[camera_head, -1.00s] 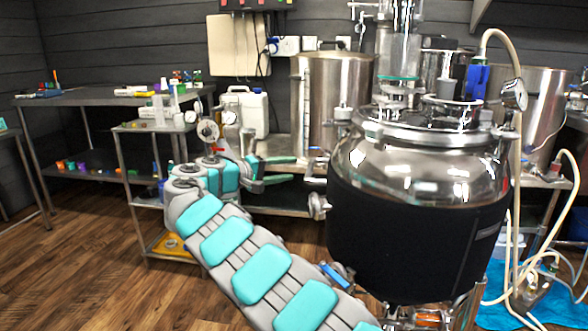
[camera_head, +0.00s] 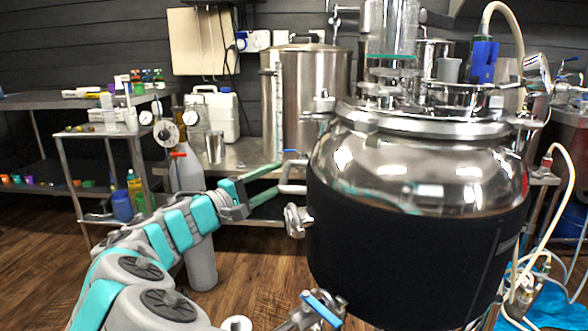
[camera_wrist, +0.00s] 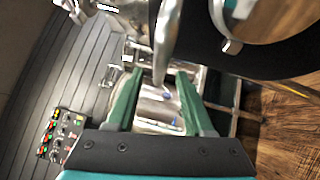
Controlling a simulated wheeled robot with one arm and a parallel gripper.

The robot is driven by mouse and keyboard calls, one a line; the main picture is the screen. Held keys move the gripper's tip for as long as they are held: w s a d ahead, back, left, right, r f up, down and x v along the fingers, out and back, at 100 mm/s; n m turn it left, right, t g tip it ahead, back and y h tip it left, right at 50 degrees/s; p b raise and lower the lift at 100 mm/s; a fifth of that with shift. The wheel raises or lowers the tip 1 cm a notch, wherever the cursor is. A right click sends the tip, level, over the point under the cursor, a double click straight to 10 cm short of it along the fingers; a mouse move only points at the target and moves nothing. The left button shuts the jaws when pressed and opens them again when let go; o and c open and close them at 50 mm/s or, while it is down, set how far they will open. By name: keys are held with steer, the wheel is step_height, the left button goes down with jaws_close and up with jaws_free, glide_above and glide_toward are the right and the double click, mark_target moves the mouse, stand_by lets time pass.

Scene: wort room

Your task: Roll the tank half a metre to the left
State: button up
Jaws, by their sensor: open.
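The tank (camera_head: 415,255) is a large steel vessel with a black jacket and a domed, fitting-covered lid, standing at the right in the head view. A bent steel handle (camera_head: 293,172) juts from its left side, above a side valve (camera_head: 296,220). My gripper (camera_head: 279,177) is open, its green fingers pointing right at this handle. In the wrist view the fingers (camera_wrist: 158,72) are spread, and a curved steel bar (camera_wrist: 166,42) reaches down between their tips. Contact cannot be told. The tank's wheels are out of view.
A grey gas cylinder (camera_head: 201,262) stands on the floor left of the tank, close behind my arm. A steel bench with a tall pot (camera_head: 315,95) and white canister (camera_head: 215,112) is behind. Left are shelves (camera_head: 95,134). Hoses (camera_head: 568,200) hang at the right. Wooden floor shows at lower left.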

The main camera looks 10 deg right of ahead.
steer(key=x, duration=0.7)
jaws_close()
stand_by(0.3)
steer(key=shift+a, duration=0.1)
stand_by(1.0)
